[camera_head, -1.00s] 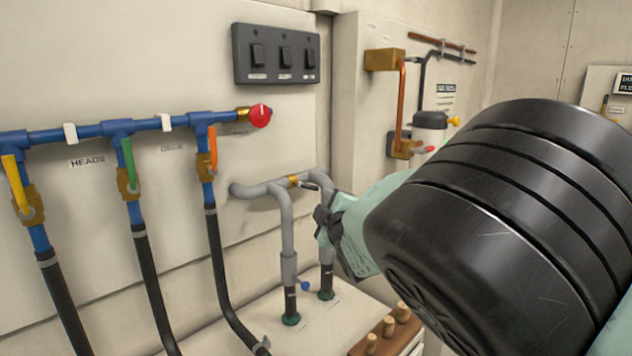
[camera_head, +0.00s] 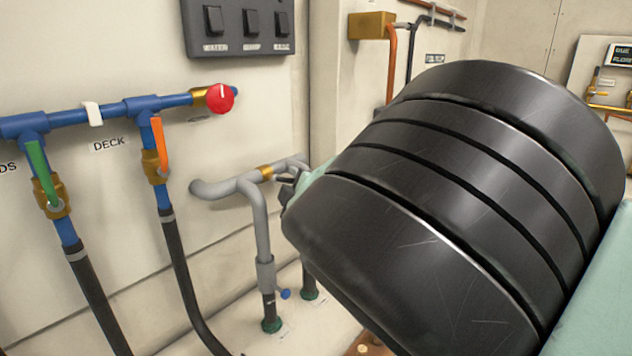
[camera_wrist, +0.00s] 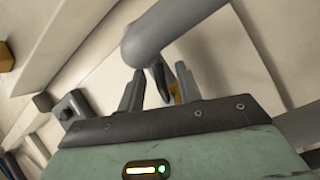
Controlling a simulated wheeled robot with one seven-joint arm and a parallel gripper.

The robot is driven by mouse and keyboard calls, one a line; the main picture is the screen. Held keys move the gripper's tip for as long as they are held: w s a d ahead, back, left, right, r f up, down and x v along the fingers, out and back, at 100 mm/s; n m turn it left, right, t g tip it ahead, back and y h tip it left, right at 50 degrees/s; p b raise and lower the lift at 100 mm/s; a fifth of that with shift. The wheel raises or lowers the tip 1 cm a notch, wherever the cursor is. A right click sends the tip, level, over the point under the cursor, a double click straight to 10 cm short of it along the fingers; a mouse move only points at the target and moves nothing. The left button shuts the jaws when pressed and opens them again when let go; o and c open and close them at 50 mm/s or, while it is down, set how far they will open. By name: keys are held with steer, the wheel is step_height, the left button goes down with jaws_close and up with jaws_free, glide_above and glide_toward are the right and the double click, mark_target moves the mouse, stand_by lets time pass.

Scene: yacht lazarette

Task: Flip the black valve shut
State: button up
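The black valve is a brass body (camera_head: 265,173) with a small dark lever on the grey pipe (camera_head: 240,187), in the head view left of my arm's black wrist section. In the wrist view, the grey pipe (camera_wrist: 170,30) crosses at the top, with a dark lever (camera_wrist: 161,82) and a bit of brass (camera_wrist: 174,92) below it. My gripper (camera_wrist: 159,72) is open, its two grey fingers apart on either side of the lever. Whether a finger touches the lever I cannot tell. In the head view my gripper is mostly hidden behind my arm.
Blue pipe (camera_head: 70,118) with a red knob (camera_head: 220,98), a green lever (camera_head: 40,172) and an orange lever (camera_head: 160,145) runs on the left wall. A black switch panel (camera_head: 240,25) is above. A brass block (camera_head: 370,25) with copper pipe is behind.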

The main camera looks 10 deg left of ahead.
jaws_close()
steer(key=shift+m, duration=0.3)
steer(key=shift+s+a+f+m+g+b, duration=0.25)
steer(key=shift+s+m+g+b, duration=0.25)
steer(key=shift+m+g, duration=0.85)
steer(key=shift+s+a+f+m+g+b, duration=0.25)
steer(key=shift+m+g+b, duration=0.55)
steer(key=shift+m, duration=0.9)
steer(key=shift+s+a+f+m+g+b, duration=0.25)
steer(key=shift+s+m+g+b, duration=0.15)
steer(key=shift+m+g, duration=1.05)
steer(key=shift+s, duration=0.1)
jaws_free()
